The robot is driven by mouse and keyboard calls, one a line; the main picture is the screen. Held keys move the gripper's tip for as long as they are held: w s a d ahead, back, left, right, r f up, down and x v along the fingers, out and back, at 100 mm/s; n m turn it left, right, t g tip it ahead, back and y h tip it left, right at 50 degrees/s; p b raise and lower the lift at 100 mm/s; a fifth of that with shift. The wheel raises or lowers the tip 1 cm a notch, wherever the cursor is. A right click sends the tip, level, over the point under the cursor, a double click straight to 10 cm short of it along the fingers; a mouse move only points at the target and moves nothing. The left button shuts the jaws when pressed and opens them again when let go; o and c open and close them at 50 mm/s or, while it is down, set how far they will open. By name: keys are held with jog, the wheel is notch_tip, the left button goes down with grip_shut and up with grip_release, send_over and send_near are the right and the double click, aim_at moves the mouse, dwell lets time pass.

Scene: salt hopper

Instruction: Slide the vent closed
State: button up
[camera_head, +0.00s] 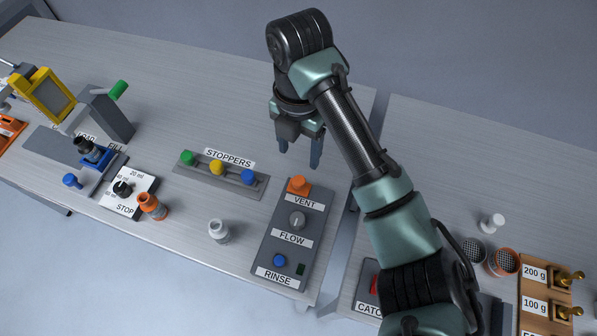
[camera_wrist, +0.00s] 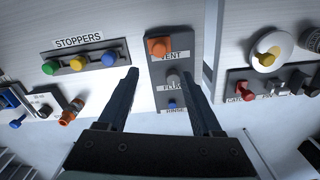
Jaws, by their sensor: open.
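The vent is an orange slider knob (camera_head: 299,185) at the top of a dark grey panel (camera_head: 262,250), just above the label VENT. In the wrist view the orange vent knob (camera_wrist: 159,46) sits beyond my fingertips, roughly centred between them. My gripper (camera_head: 299,153) is open and empty, fingers pointing down, above the table behind the vent knob. In the wrist view my gripper (camera_wrist: 162,78) shows two dark fingers spread apart on either side of the panel, not touching the knob. The slot under the vent knob is mostly hidden.
The panel also bears a grey FLOW dial (camera_head: 297,220) and a blue RINSE button (camera_head: 280,260). A STOPPERS strip (camera_head: 205,178) with green, yellow and blue knobs lies to the left. A white bottle (camera_head: 219,231) stands left of the panel. A gap between tables lies to the right.

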aim_at(299, 180)
notch_tip(299, 180, down, 11)
jog(key=shift+w+r+p, duration=0.1)
jog(key=shift+p, duration=0.5)
grip_shut()
dwell(1.1)
